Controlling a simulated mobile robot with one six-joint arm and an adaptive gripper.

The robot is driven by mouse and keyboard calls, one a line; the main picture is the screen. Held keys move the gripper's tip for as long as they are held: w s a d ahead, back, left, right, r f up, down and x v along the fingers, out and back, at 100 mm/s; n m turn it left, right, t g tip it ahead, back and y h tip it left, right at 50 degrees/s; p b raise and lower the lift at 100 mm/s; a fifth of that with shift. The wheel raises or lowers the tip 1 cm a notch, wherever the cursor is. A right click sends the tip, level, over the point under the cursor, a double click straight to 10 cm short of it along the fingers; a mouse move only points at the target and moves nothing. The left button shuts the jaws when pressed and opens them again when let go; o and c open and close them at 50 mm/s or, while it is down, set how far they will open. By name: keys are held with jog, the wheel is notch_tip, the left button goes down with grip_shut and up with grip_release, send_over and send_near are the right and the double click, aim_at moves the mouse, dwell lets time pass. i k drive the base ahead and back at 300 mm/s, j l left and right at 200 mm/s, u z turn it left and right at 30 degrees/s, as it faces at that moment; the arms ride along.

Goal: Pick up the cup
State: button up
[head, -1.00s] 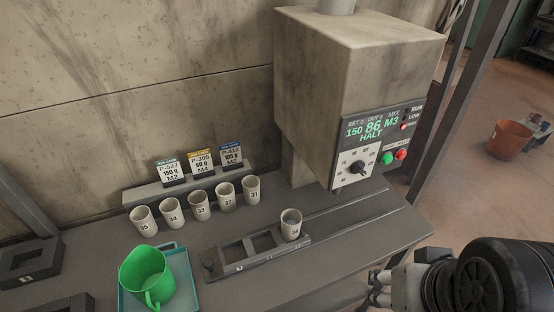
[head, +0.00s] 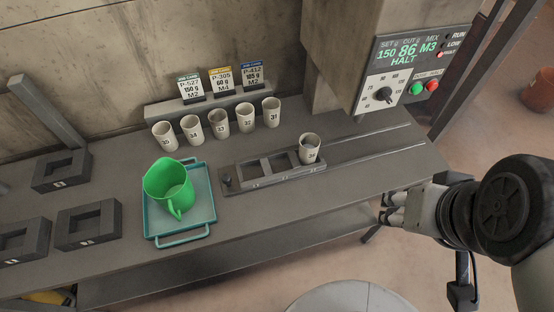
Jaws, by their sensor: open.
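A pale cup (head: 309,150) stands upright in the right end of a dark slotted holder (head: 258,185) on the bench; there seems to be something grey inside it, and its number is too small to read surely. Several similar numbered cups (head: 219,124) stand in a row behind, marked 31 to 35. My gripper (head: 384,210) is at the right, off the bench's front edge, pointing left. It is open and empty, apart from all the cups.
A green jug (head: 168,186) stands in a teal tray (head: 205,222) at left. Dark square frames (head: 88,226) lie farther left. A dispenser (head: 398,80) reading HALT hangs at the back right. Label cards (head: 220,80) stand behind the cups. The bench front is clear.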

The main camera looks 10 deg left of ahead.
aim_at(309, 143)
jog(key=u, duration=2.05)
jog(key=z, duration=1.4)
jog(key=l, duration=0.75)
jog(key=i+l, duration=0.1)
jog(key=l, duration=0.7)
